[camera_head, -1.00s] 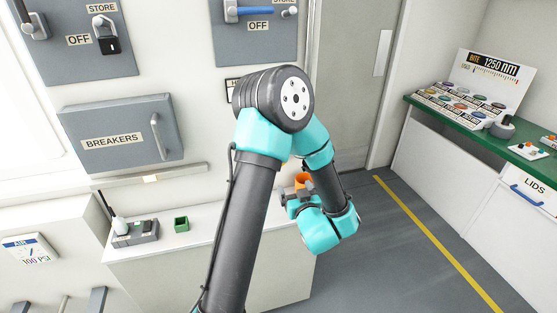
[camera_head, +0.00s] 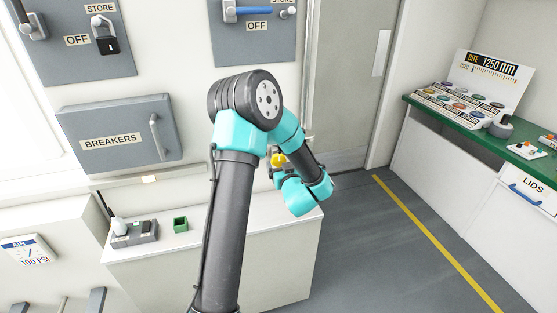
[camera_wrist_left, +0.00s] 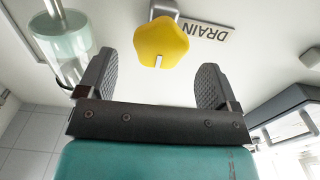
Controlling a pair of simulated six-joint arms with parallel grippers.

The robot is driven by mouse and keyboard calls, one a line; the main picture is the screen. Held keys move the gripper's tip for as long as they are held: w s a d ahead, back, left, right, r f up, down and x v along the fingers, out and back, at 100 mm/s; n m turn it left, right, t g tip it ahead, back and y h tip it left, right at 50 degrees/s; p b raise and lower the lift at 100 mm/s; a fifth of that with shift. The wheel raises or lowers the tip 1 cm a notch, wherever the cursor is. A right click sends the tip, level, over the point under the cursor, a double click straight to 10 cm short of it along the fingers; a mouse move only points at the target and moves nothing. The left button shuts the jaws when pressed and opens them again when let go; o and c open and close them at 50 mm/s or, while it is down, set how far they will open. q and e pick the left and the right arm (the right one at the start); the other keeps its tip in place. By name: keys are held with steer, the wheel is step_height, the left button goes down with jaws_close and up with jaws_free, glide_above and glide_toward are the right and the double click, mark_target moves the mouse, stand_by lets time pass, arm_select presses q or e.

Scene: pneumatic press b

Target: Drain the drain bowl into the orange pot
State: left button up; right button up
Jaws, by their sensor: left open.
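A yellow knob (camera_wrist_left: 161,42) is beside an upside-down DRAIN label (camera_wrist_left: 207,40) in the left wrist view. My left gripper (camera_wrist_left: 157,72) is open, its two dark fingers either side of the knob with gaps and no visible grip. A clear cylindrical bowl (camera_wrist_left: 66,48) with pale liquid is at the left of that view, beside the left finger. In the head view the yellow knob (camera_head: 279,160) shows small beside my teal wrist, which hides most of the gripper. The orange pot is not visible now. My right gripper is not in view.
A white counter (camera_head: 150,262) runs below, with a small green box (camera_head: 180,224) and a grey device (camera_head: 134,234) at its left. A breaker cabinet (camera_head: 120,140) is on the wall. Grey floor with a yellow line is open to the right.

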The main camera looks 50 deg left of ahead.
mark_target(279, 160)
arm_select(q)
steer(key=shift+x, duration=2.1)
steer(key=c, duration=0.9)
